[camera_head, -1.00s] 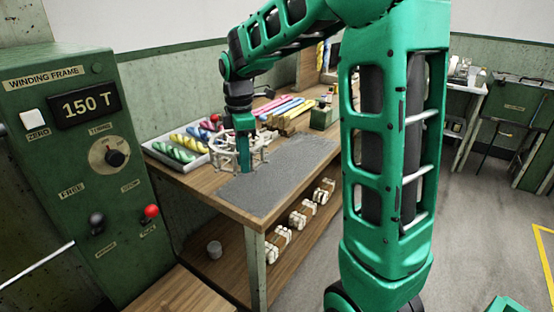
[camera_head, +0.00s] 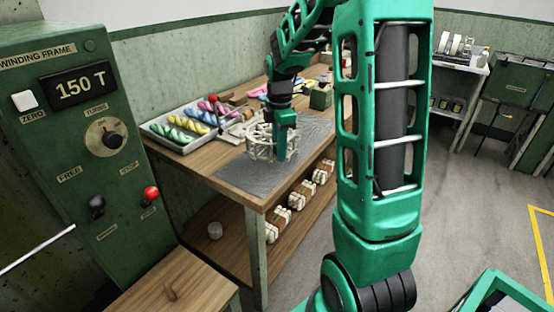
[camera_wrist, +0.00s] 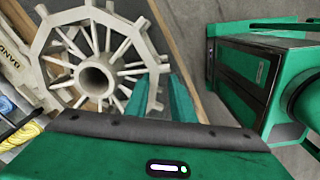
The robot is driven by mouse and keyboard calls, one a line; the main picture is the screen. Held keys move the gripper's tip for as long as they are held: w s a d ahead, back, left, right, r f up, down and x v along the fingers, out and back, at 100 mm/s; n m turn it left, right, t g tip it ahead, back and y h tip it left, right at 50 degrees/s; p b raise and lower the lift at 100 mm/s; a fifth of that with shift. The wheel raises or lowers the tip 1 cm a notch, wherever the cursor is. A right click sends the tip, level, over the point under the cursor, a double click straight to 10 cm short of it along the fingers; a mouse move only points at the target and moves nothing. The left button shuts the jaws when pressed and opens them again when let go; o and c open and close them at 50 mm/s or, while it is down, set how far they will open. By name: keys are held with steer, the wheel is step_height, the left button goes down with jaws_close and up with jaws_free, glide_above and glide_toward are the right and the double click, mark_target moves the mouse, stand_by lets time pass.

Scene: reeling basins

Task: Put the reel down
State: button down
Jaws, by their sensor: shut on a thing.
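The reel (camera_head: 259,142) is a pale, many-sided frame with spokes and a round hub. In the wrist view the reel (camera_wrist: 93,75) fills the upper left, its hub facing the camera. My gripper (camera_head: 284,146) points down and is shut on the reel's right side; its green fingers (camera_wrist: 160,98) close on the rim in the wrist view. The reel is over the grey mat (camera_head: 240,178) on the wooden bench (camera_head: 215,165). I cannot tell whether it touches the mat.
A tray (camera_head: 178,148) of coloured skeins stands left of the reel. The winding frame (camera_head: 75,140) is at the left. The mat's front part is bare. Wrapped bundles (camera_head: 278,222) lie on the shelf below.

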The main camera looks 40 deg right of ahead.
steer(key=shift+f, duration=1.9)
steer(key=shift+f, duration=0.1)
steer(key=c, duration=1.5)
jaws_free()
